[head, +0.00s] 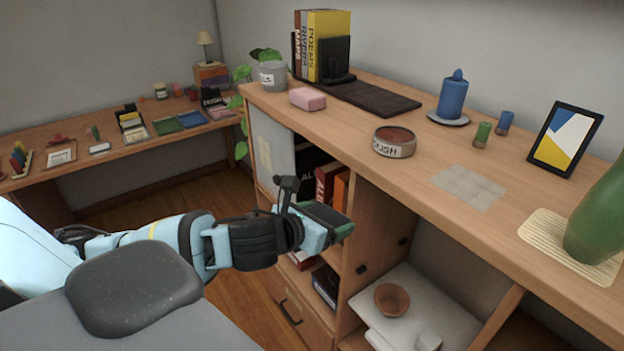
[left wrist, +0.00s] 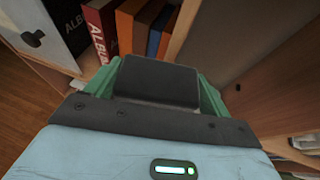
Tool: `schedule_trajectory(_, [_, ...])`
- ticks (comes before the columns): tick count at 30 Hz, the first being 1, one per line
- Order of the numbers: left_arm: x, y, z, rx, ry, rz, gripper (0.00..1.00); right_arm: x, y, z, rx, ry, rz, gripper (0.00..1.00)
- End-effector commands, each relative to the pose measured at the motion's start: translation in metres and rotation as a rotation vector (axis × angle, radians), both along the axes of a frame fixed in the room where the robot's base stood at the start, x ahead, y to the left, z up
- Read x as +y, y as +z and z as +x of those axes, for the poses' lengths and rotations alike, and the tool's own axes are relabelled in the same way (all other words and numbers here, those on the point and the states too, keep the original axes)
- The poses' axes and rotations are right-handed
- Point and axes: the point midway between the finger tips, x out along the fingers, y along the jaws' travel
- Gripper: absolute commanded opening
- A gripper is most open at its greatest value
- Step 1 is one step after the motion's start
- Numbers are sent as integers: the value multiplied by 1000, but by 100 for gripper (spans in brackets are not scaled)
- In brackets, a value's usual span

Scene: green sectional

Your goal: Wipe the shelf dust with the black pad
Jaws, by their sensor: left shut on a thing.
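My left gripper (head: 328,222) is in front of the wooden shelf unit, below the level of its top and to the left of it. It is shut on the black pad (left wrist: 155,82), which sits between the green fingers in the left wrist view. In the head view the black pad (head: 321,214) shows as a dark block at the fingertips. The shelf dust (head: 468,187) is a pale greyish patch on the shelf top (head: 345,125), apart from the pad and to its right. My right gripper is not in view.
A round labelled tin (head: 394,142) stands left of the dust. A pink block (head: 308,98), a blue lidded jar (head: 453,97), small green (head: 482,134) and blue cylinders, a picture frame (head: 564,139) and a green vase (head: 600,220) also stand there. Books fill the compartment below.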

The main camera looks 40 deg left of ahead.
Motion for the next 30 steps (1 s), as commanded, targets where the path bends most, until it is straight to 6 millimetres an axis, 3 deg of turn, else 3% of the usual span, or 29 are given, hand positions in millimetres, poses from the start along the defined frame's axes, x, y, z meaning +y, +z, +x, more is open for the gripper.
schedule_trajectory(1, [-17,-3,-2,-2,2,-13,56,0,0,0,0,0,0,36])
schedule_trajectory(6, [-58,-7,-10,-3,27,-11,56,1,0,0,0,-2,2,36])
schedule_trajectory(12, [-86,-4,-17,-1,48,-11,56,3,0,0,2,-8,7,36])
schedule_trajectory(30, [-92,-4,-19,2,55,-9,56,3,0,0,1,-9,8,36])
